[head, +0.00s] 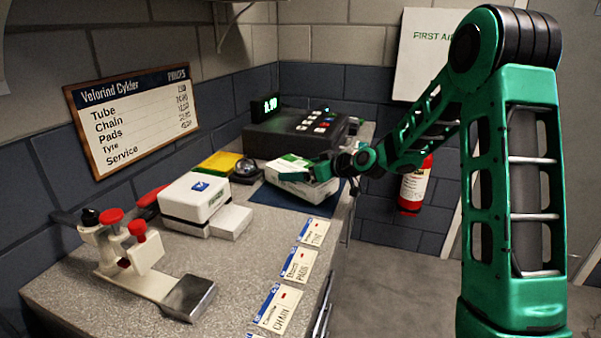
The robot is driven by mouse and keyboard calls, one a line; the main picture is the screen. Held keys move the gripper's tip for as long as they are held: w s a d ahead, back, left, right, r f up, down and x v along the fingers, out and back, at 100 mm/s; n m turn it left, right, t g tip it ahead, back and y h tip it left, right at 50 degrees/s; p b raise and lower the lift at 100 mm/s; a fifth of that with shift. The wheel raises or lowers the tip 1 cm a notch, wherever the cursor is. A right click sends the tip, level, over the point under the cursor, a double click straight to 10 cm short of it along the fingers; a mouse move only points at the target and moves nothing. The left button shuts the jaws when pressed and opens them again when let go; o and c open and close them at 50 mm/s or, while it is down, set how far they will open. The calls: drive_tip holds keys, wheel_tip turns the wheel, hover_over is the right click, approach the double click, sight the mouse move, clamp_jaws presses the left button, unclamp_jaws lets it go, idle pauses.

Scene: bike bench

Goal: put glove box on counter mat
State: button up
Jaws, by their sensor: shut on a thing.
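The glove box (303,188), white with green print, is at the far part of the counter, over the dark blue counter mat (268,197). My gripper (313,172) is shut on the glove box, reaching in from the right. The gripper and box partly cover each other, so the fingertips show poorly. The mat shows to the left, in front and at the right of the box. I cannot tell whether the box touches the mat or is held just above it.
A dark cash register (298,130) stands behind the box. A dark domed object (246,171) and a yellow-green pad (219,163) lie left of it. A white box-shaped device (195,197), a clamp-like tool (135,260) and price cards (297,265) occupy the nearer counter.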

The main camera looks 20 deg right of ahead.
drive_tip(key=shift+f, duration=0.15)
drive_tip(key=o, duration=1)
drive_tip(key=v, duration=1.2)
drive_tip(key=shift+s, duration=0.15)
drive_tip(key=s+d+f+m+g+h, duration=0.1)
drive_tip(key=s+d+m+g+h, duration=0.1)
drive_tip(key=s, duration=1.2)
drive_tip(key=s+d+f+m+g+h, duration=0.2)
drive_tip(key=s+d+m+g, duration=0.3)
drive_tip(key=s, duration=0.9)
drive_tip(key=s+d+f+m+g+h, duration=0.1)
drive_tip(key=s+d+m+g+h, duration=0.2)
drive_tip(key=s, duration=1.1)
drive_tip(key=shift+s+d+f+m+g, duration=0.2)
drive_tip(key=shift+d+m+g, duration=0.15)
drive_tip(key=shift+d+m, duration=0.4)
drive_tip(key=shift+s+d+f+m+g, duration=0.2)
drive_tip(key=shift+d+m+g, duration=0.15)
drive_tip(key=shift+d+m, duration=0.35)
drive_tip(key=shift+a, duration=0.15)
